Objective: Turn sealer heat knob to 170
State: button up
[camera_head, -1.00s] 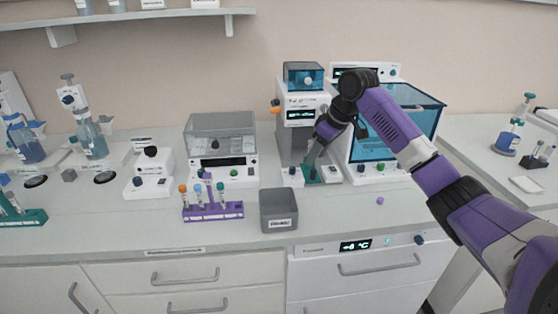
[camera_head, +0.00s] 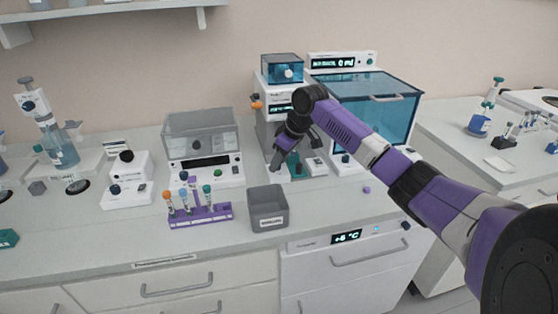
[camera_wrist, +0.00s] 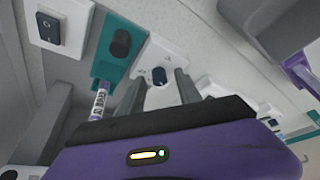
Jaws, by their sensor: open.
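The sealer appears to be the white and grey machine (camera_head: 279,103) with a blue clear top at the back of the bench. My gripper (camera_head: 276,168) points down at the front left of its base. In the wrist view a dark blue knob (camera_wrist: 159,75) on a small white panel (camera_wrist: 166,58) lies between the open fingertips of my gripper (camera_wrist: 159,84). I cannot tell whether they touch it. A black knob (camera_wrist: 121,43) sits on a teal part beside it. No heat reading is legible, and my arm hides part of the machine.
A white rocker switch block (camera_wrist: 60,24) and a labelled tube (camera_wrist: 100,101) are close by in the wrist view. A grey bin (camera_head: 268,208) and a purple tube rack (camera_head: 200,216) stand in front to the left. A blue-windowed cabinet (camera_head: 372,103) is at right.

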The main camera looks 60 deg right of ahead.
grip_shut()
jog(key=shift+a+r+p, duration=0.1)
jog(key=shift+p, duration=0.4)
jog(key=m+p, duration=0.2)
jog(key=p, duration=0.1)
jog(key=shift+w+a+r+h, duration=0.1)
jog(key=shift+r+h, duration=0.05)
jog(key=shift+h, duration=0.15)
jog(key=m+h+p, duration=0.1)
jog(key=m+p, duration=0.1)
jog(key=p, duration=0.1)
jog(key=shift+m, duration=0.3)
jog(key=m+g+h+p, duration=0.1)
jog(key=m+p, duration=0.2)
jog(key=shift+a, duration=0.1)
jog(key=shift+w+f+m+g+h+p, duration=0.1)
jog(key=shift+m+g+h+p, duration=0.3)
jog(key=shift+m, duration=0.6)
jog(key=shift+f+m+g+h+p, duration=0.1)
jog(key=shift+m+g+h+p, duration=0.3)
jog(key=shift+m, duration=0.6)
